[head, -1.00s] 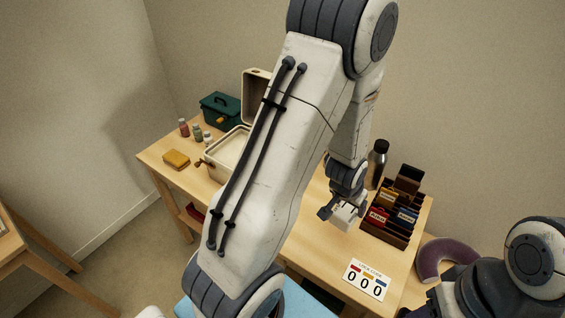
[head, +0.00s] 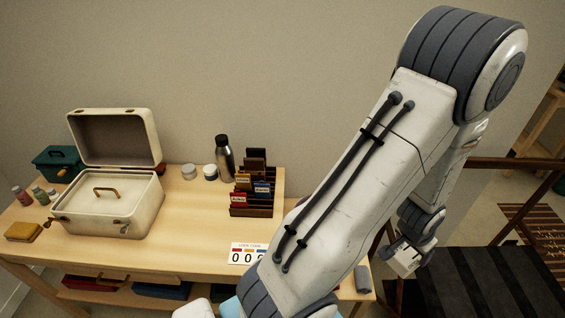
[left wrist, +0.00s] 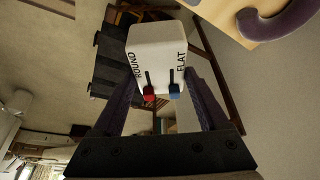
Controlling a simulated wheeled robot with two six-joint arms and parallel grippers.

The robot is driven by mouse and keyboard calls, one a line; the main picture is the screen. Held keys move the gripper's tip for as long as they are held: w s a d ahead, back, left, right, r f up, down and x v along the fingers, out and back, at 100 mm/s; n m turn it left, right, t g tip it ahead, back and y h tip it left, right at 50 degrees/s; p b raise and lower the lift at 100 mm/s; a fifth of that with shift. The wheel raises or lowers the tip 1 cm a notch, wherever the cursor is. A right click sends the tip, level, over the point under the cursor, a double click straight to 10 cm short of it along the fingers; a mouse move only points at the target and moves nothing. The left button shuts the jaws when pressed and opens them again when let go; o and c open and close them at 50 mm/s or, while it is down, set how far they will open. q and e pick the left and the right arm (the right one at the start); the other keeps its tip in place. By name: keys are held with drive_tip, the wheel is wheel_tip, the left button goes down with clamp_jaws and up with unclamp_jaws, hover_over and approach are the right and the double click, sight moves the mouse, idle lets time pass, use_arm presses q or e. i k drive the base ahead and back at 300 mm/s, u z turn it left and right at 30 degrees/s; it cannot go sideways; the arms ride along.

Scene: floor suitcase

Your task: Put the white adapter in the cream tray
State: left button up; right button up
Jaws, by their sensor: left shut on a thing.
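The white adapter (left wrist: 160,55) is a small block marked ROUND and FLAT, with a red and a blue slider, in the left wrist view. My left gripper (head: 408,250) is shut on it, and its fingers flank it in the left wrist view (left wrist: 162,100). In the head view the adapter (head: 404,262) hangs to the right of the table, well away from the cream case. The open cream case (head: 100,219) stands on the table at left. A pale cream insert with a brass handle (head: 106,189) fills its top; I cannot tell if this is the cream tray. My right gripper is out of view.
On the table (head: 190,240) stand a dark bottle (head: 224,158), small jars (head: 210,172), a brown card rack (head: 252,211) and a number card (head: 248,254). A green box (head: 56,164) is at far left. A dark striped bench (head: 490,285) lies below my gripper.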

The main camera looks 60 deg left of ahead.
sight(128, 206)
drive_tip(key=z, duration=0.4)
drive_tip(key=k, duration=1.45)
drive_tip(key=u, duration=1.8)
